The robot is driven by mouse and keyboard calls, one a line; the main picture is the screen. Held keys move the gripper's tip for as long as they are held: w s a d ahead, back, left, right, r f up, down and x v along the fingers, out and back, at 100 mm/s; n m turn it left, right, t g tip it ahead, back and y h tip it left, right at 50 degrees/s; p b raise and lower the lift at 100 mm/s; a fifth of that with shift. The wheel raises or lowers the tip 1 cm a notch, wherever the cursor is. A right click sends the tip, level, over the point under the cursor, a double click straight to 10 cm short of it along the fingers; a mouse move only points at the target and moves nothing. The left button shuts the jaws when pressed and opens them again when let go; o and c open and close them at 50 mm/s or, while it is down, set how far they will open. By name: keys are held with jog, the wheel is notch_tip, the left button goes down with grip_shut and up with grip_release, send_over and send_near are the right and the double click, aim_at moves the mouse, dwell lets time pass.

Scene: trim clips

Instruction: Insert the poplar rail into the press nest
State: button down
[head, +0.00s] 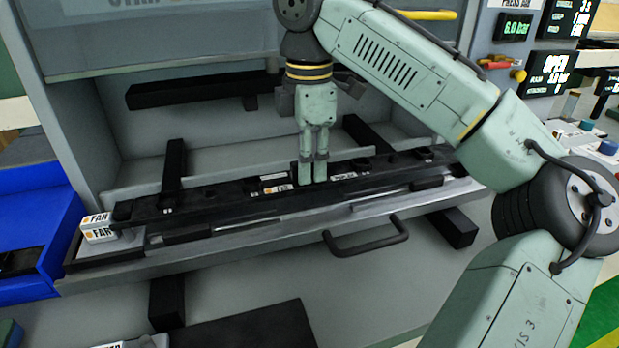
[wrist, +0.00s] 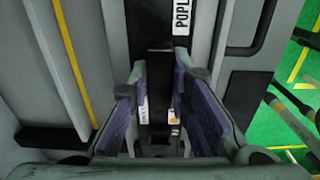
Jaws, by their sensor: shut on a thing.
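The poplar rail (head: 215,198) is a long black bar with small white labels, lying lengthwise across the press bed in the head view. My gripper (head: 312,181) points down at about the middle of the rail and is shut on it. In the wrist view the purple-padded fingers (wrist: 160,115) stand on both sides of the dark rail (wrist: 160,65); a label reading "POPL" is by it. The press nest (head: 270,228) appears to be the grey bed with dark strips under and in front of the rail. I cannot tell whether the rail is fully seated in it.
White "FAR" blocks (head: 98,228) sit at the bed's left end. A dark handle (head: 366,244) projects from its front. A blue bin (head: 38,225) stands at left. A black bar (head: 200,91) crosses behind the bed. A panel at upper right (head: 548,82) reads "OPEN".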

jog(key=shift+f, duration=1.5)
jog(key=shift+f, duration=0.1)
jog(key=c, duration=1.5)
grip_release()
notch_tip(320, 180, up, 12)
jog(key=shift+r+p, duration=0.15)
jog(key=shift+p, duration=0.65)
